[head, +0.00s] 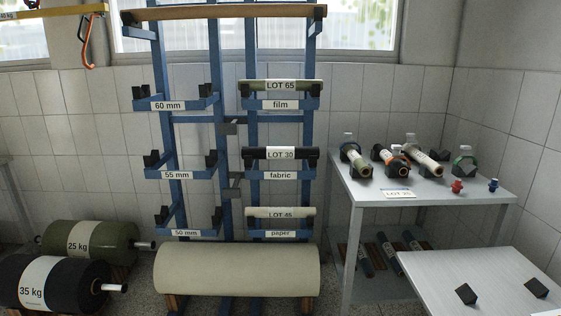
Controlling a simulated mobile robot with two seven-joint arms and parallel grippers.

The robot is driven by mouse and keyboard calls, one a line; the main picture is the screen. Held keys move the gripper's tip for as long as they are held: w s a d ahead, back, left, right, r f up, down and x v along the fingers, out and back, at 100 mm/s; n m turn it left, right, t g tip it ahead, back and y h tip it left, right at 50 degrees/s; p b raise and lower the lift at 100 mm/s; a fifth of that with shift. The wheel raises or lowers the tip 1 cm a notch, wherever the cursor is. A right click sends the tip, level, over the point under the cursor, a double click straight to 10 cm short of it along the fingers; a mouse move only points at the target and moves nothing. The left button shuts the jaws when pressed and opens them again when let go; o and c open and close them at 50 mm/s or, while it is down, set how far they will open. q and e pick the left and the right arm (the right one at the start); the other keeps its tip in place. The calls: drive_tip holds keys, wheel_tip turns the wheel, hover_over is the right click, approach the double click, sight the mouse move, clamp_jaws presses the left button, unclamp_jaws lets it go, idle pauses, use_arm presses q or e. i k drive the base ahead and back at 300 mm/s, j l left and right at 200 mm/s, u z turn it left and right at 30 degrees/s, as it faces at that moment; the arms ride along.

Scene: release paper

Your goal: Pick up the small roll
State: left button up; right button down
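Several small rolls rest in black holders on the grey table at the right. Other rolls lie on the blue rack: a green one labelled LOT 65 (257,86), a black one labelled LOT 30 (254,153) and a pale one labelled LOT 45 (258,212). I cannot tell which one the task calls the small roll. Neither of my grippers is in view.
The grey table (450,191) has dark rolls on its lower shelf. A lower white table (455,272) stands in front with two black blocks. Large rolls lie low: a cream one (235,270), a green 25 kg one (112,242) and a black 35 kg one (85,285).

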sight(256, 152)
drive_tip(key=i+j, duration=0.15)
drive_tip(key=i, duration=0.15)
drive_tip(key=i+j, duration=0.1)
drive_tip(key=i, duration=0.2)
drive_tip(key=i+l, duration=0.1)
drive_tip(key=i, duration=0.6)
drive_tip(key=i+l, duration=0.15)
drive_tip(key=i, duration=0.55)
